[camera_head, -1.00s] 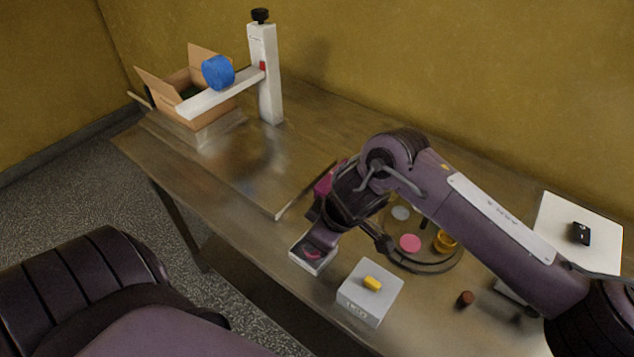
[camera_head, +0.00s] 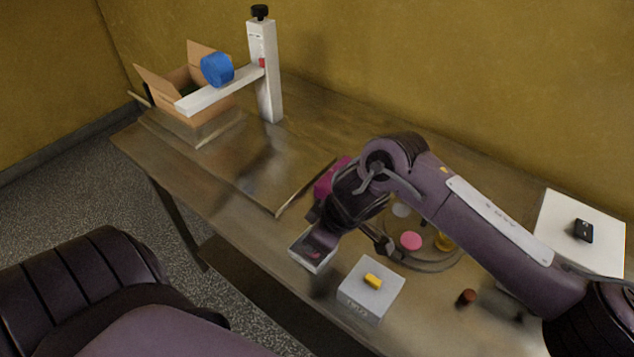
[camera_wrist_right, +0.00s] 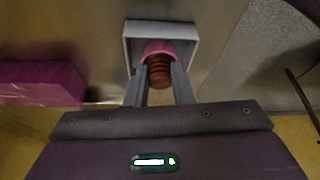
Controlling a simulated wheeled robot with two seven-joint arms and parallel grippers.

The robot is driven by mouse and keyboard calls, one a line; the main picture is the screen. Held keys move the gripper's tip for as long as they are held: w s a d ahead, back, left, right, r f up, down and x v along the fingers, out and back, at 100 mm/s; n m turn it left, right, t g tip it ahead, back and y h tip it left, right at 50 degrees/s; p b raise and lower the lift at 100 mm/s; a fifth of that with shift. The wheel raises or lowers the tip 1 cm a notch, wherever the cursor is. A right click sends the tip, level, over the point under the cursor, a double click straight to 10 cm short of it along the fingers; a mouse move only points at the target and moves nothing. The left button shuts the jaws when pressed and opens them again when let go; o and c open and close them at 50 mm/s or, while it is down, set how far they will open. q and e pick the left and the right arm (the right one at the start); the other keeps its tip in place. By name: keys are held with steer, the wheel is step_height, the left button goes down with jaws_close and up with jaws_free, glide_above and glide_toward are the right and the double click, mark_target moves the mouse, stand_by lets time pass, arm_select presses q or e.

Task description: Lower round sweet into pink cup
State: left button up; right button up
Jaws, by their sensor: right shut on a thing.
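The round sweet (camera_wrist_right: 159,75) is brown and ridged. In the right wrist view it sits between the fingertips of my right gripper (camera_wrist_right: 158,83), which is shut on it. The pink cup (camera_wrist_right: 155,47) stands in a small white open tray (camera_wrist_right: 187,42). The sweet overlaps the cup's edge in that view; I cannot tell how far it is inside. In the head view my right gripper (camera_head: 328,234) is over the tray (camera_head: 303,262) and hides the sweet; only a bit of pink shows inside. My left arm enters at lower left, its gripper out of view.
A grey block (camera_head: 357,303) with a yellow piece (camera_head: 373,281) on top stands close to the tray. A magenta box (camera_head: 328,181) is behind my wrist. Another brown sweet (camera_head: 467,297), a pink disc (camera_head: 411,241) and a yellow cup (camera_head: 444,242) lie to the right.

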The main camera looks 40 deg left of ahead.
steer(key=o, duration=0.8)
steer(key=shift+o, duration=0.2)
